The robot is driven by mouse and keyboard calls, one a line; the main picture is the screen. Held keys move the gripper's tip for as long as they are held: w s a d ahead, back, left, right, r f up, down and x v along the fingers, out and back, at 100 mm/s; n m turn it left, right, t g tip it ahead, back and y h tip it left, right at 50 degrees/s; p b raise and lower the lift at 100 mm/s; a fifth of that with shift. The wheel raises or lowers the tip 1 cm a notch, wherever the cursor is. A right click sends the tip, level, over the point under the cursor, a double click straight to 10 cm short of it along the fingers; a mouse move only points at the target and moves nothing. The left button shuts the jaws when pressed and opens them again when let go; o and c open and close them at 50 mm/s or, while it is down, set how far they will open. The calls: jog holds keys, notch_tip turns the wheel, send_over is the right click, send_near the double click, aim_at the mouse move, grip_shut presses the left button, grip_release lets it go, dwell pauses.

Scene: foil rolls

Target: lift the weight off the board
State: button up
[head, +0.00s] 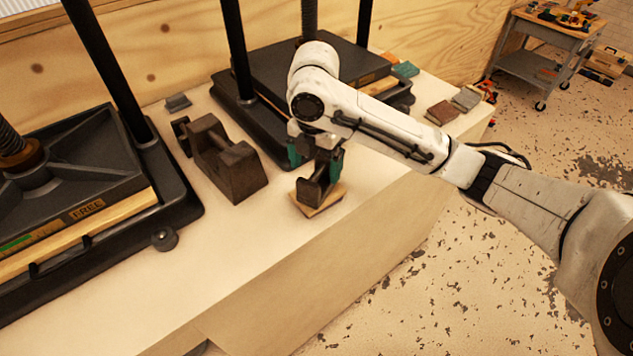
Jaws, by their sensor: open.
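A small dark metal weight (314,190) stands upright on a thin wooden board (330,202) near the table's front edge. My gripper (314,158) is above the weight, reaching down from the arm. Its jaws are open, with one green-tipped finger on each side of the weight's upper part. The gripper hides some of the weight's top, and I cannot tell whether a finger touches it.
A larger dark weight (238,172) stands left of the small one. A black press labelled FREE (90,208) fills the left side; another press (285,70) stands behind. Small blocks (442,112) lie at the right end. The table front (225,250) is bare.

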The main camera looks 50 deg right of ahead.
aim_at(318, 171)
jog(key=shift+s+f, duration=0.15)
jog(key=shift+f, duration=1.15)
jog(key=shift+s+f, duration=0.15)
jog(key=shift+f, duration=1.15)
jog(key=shift+c, duration=0.4)
grip_shut()
jog(key=shift+r, duration=0.1)
